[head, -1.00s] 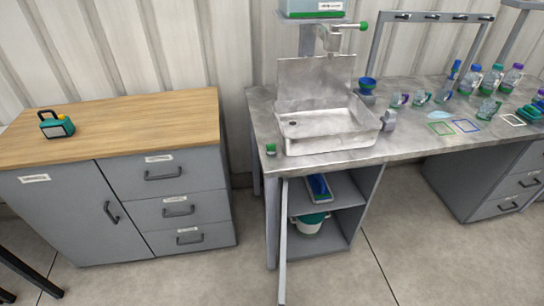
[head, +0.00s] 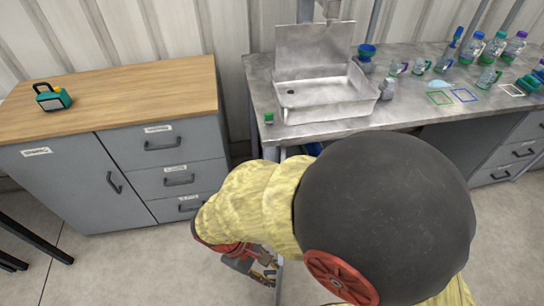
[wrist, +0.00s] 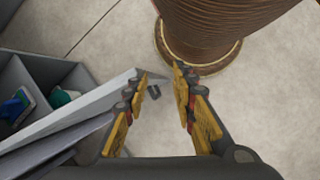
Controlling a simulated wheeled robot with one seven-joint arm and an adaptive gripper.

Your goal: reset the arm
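My gripper (head: 262,272) hangs low at the bottom middle of the head view, in front of the sink bench and above the floor. My folded arm with its large dark joint covers much of the view. In the wrist view my gripper (wrist: 160,78) has its two yellow-padded fingers apart. Only floor and a small dark part show between them, so it holds nothing. The open grey door (wrist: 85,112) of the shelf unit runs close to the left finger; I cannot tell whether they touch.
The metal bench with sink (head: 325,98) stands behind my arm, with bottles (head: 495,48) and mugs at right. A grey cabinet (head: 60,185) with a wooden top bears a teal item (head: 52,97). The open shelf unit (wrist: 70,75) holds blue and green things.

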